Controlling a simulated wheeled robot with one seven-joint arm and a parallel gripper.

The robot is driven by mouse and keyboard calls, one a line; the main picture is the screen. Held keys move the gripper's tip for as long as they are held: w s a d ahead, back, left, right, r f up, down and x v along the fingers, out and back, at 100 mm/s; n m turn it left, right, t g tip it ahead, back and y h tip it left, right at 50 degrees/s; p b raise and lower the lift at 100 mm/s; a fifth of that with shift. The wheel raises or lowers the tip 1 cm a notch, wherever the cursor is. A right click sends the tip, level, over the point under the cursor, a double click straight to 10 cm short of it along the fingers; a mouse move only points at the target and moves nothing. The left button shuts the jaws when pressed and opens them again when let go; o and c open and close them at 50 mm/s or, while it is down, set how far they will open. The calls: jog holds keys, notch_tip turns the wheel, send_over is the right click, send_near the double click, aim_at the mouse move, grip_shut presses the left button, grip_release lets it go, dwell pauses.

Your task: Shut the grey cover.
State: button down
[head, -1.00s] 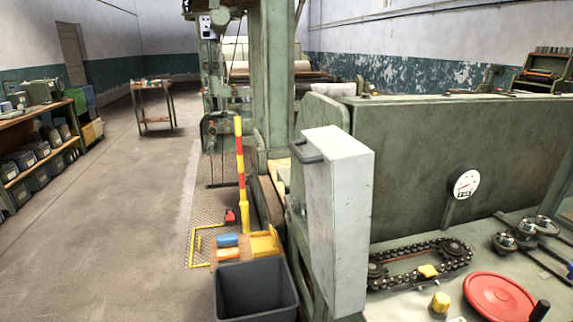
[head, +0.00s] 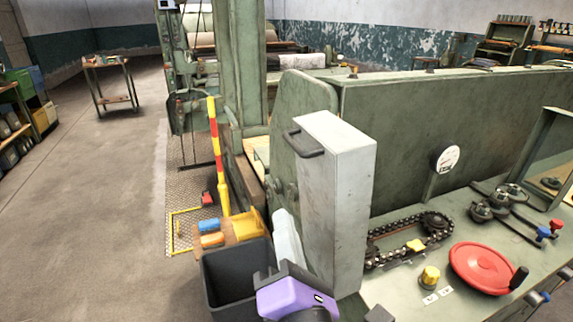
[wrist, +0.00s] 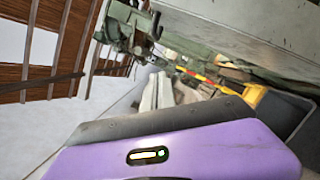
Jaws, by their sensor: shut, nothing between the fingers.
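The grey cover (head: 337,200) is a tall light-grey panel with a dark handle (head: 306,142) near its upper left edge. It stands open, swung out from the green machine toward me. My gripper (head: 281,217) is just left of the cover, below the handle, pointing toward the machine. Its pale fingers are together and empty; its purple body is at the bottom of the head view. The shut fingers also show in the wrist view (wrist: 158,82). A grey surface fills that view's upper right; I cannot tell if it is the cover. Contact between fingers and cover is unclear.
A dark bin (head: 225,280) stands left of my gripper. A red-and-yellow striped post (head: 216,150) rises behind it. Right of the cover, the green worktop holds a chain (head: 405,240), a red handwheel (head: 485,268) and a yellow knob (head: 430,277). Open floor lies at left.

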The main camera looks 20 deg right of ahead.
jog(key=w+d+r+p, duration=0.4)
jog(key=w+d, duration=0.1)
jog(key=w, duration=0.4)
jog(key=shift+w, duration=0.3)
jog(key=shift+d, duration=0.15)
